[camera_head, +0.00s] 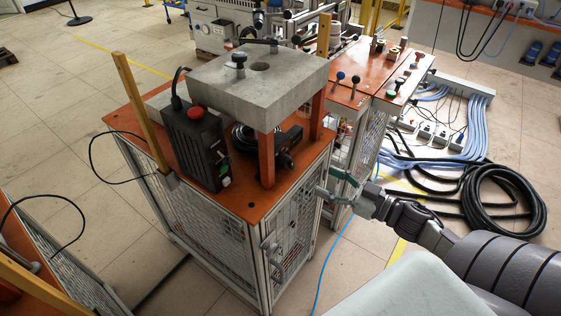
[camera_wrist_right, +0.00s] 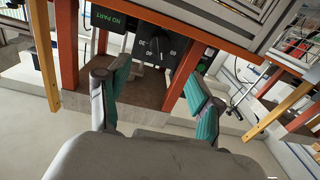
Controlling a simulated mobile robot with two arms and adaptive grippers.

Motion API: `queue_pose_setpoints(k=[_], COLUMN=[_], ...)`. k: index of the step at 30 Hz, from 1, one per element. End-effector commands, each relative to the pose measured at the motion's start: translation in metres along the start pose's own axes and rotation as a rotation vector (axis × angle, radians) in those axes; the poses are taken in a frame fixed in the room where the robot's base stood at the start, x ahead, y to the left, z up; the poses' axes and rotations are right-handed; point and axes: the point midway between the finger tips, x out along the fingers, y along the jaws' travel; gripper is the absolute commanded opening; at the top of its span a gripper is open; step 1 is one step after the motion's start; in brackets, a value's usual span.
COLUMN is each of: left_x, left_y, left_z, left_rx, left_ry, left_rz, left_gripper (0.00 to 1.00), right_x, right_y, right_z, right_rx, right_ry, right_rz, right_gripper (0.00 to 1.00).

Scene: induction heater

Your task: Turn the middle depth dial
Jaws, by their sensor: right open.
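A black dial (camera_wrist_right: 158,48) with white numerals around it shows in the right wrist view, at the top middle between two orange-red posts. Only this one dial is clear there, and I cannot tell whether it is the middle one. My right gripper (camera_head: 336,187) is open and empty, beside the right side of the orange-topped cabinet in the head view. Its two teal fingers show in the right wrist view (camera_wrist_right: 158,95), spread apart below the dial and not touching it. In the head view the dial cannot be made out. My left gripper is out of view.
The orange-topped cabinet (camera_head: 250,208) carries a grey slab (camera_head: 255,78) on orange posts and a black box with a red button (camera_head: 195,112). A green-lettered sign (camera_wrist_right: 108,18) is beside the dial. Black cable coils (camera_head: 505,200) lie on the floor at right.

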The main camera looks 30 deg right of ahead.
Motion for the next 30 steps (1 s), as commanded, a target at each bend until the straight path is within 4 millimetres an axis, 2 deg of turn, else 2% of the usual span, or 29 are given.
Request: queue_pose_setpoints(k=[4, 9, 15, 21, 30], left_x=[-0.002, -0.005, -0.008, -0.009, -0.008], left_y=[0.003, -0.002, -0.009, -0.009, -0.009], left_z=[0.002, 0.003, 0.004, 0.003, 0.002], left_rx=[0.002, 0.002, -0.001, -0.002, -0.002], left_ry=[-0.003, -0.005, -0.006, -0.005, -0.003], left_rz=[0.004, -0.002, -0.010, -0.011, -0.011], left_gripper=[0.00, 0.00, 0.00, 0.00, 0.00], right_x=[0.033, 0.070, 0.101, 0.116, 0.117], right_y=[0.001, 0.001, 0.001, 0.001, 0.000], right_z=[-0.003, -0.003, -0.002, -0.001, 0.000], right_rx=[-0.003, -0.003, -0.001, -0.001, -0.001], right_ry=[0.006, 0.005, 0.002, 0.000, -0.001], right_rz=[-0.001, 0.001, 0.001, 0.002, 0.001], right_gripper=[0.65, 0.65, 0.65, 0.65, 0.64])
